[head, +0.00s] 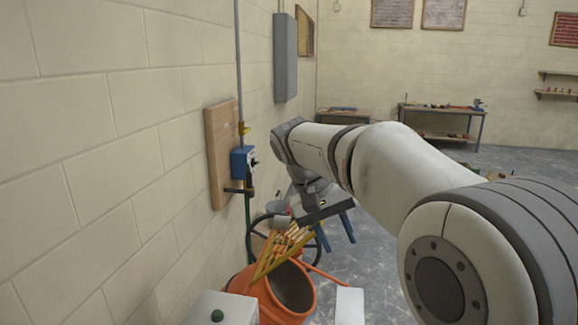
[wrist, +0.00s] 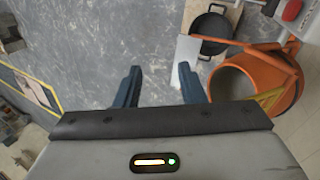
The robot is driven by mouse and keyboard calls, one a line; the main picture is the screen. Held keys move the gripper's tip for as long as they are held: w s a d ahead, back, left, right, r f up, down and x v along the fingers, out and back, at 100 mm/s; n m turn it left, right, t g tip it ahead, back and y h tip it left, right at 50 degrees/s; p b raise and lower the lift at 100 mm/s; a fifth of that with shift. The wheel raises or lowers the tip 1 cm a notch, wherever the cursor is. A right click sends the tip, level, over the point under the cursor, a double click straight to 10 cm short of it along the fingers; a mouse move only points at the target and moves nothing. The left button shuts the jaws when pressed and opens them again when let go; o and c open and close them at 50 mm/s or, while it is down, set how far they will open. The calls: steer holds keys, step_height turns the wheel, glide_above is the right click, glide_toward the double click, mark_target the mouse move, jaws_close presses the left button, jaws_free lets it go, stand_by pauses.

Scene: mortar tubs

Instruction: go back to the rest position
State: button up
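My gripper (head: 337,232) hangs at the end of my arm in the head view, pointing down beside the left wall, above the floor. Its two blue fingers also show in the wrist view (wrist: 159,70). The gripper is open and empty and touches nothing that I can see. No rest position is marked in either view.
An orange mixer drum (head: 292,288) stands below, near the wall; it also shows in the wrist view (wrist: 250,85). A black pan (wrist: 212,32) lies by it. A blue switch box (head: 241,162) sits on a wall board (head: 220,150). Benches (head: 440,122) stand far back.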

steer(key=s+d+f+t+y+b, duration=0.2)
steer(key=s+d+f, duration=0.1)
steer(key=s+f, duration=0.5)
steer(key=s+d+f+t+y+b, duration=0.2)
steer(key=s+f, duration=0.6)
steer(key=s, duration=0.3)
steer(key=shift+d+y, duration=0.4)
stand_by(0.5)
